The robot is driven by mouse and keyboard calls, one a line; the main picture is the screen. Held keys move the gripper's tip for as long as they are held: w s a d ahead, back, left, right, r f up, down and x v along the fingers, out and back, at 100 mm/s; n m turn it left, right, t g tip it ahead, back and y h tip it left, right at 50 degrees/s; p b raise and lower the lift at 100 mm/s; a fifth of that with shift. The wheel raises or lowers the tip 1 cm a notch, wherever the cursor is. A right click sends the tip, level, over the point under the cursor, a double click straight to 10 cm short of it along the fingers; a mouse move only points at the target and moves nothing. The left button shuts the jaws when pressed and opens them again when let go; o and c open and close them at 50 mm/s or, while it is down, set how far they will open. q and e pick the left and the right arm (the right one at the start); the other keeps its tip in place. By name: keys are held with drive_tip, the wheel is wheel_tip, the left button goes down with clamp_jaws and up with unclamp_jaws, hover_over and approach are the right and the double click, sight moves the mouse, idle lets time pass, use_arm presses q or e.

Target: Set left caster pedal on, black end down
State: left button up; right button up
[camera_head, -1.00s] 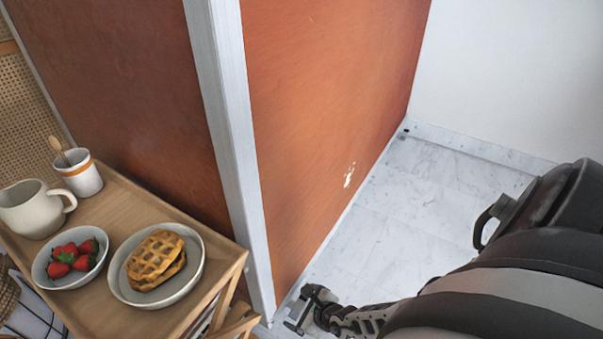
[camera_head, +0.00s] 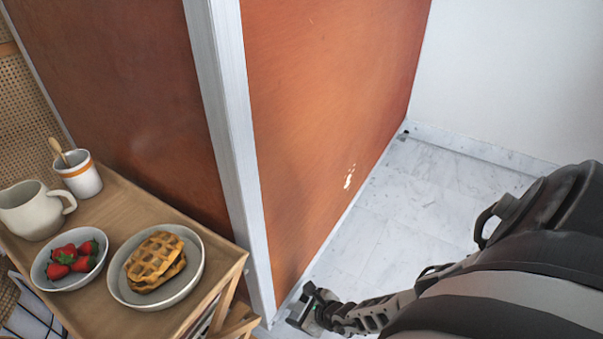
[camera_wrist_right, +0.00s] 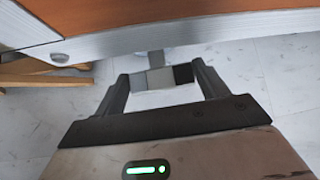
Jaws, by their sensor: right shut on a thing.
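The caster pedal (camera_wrist_right: 160,77) shows in the right wrist view below the edge of the cart. It is a small grey block with a black end (camera_wrist_right: 183,73) on the right and a pale end on the left. My right gripper (camera_wrist_right: 161,84) has one finger at each end of the pedal and is shut on it. I cannot tell which end sits lower. In the head view my right gripper (camera_head: 306,306) is low by the corner of the orange-brown cart (camera_head: 325,110); the pedal cannot be made out there. My left gripper is not in view.
A wooden trolley (camera_head: 120,195) at the left holds a waffle plate (camera_head: 190,280), a strawberry bowl (camera_head: 47,279), a jug (camera_head: 30,210) and a cup (camera_head: 82,178). A white wall (camera_head: 510,80) stands behind. Marble floor (camera_head: 420,200) is clear right of the cart.

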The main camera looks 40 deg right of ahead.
drive_tip(key=shift+w+d+r+m+g+y, duration=0.15)
drive_tip(key=shift+d+m+g+y, duration=0.2)
drive_tip(key=shift+y, duration=0.45)
drive_tip(key=shift+m+y, duration=0.35)
drive_tip(key=shift+y, duration=0.25)
drive_tip(key=shift+m+y, duration=0.3)
drive_tip(key=o, duration=1)
